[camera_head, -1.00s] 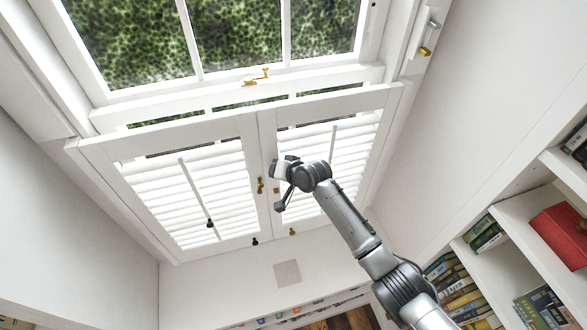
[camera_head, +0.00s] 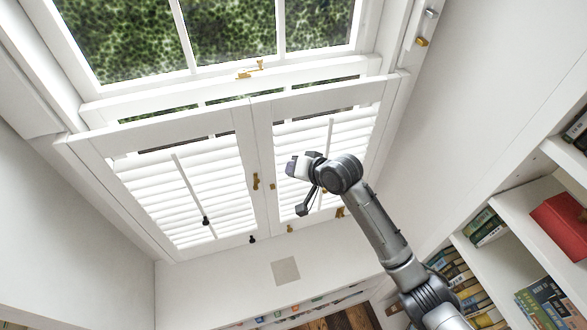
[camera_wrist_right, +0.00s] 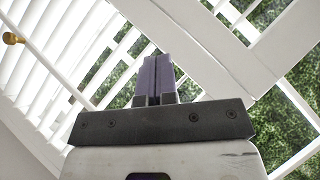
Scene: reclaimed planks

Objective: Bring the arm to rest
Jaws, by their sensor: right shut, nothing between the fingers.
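My right arm comes in from the lower right in the head view and reaches up in front of the white shutters. Its right gripper (camera_head: 298,167) is in front of the right shutter panel (camera_head: 290,135), partly turned away there. In the right wrist view the two purple fingers of the right gripper (camera_wrist_right: 157,65) are together with nothing between them. White slats and frame bars show behind them, and no contact with the shutter is visible. My left gripper is not in view.
The left shutter panel (camera_head: 150,185) is beside the right one, under a window (camera_head: 230,40) with foliage outside. Bookshelves (camera_head: 510,210) with a red box (camera_head: 563,230) stand at the right. A brass knob (camera_wrist_right: 13,38) shows in the wrist view.

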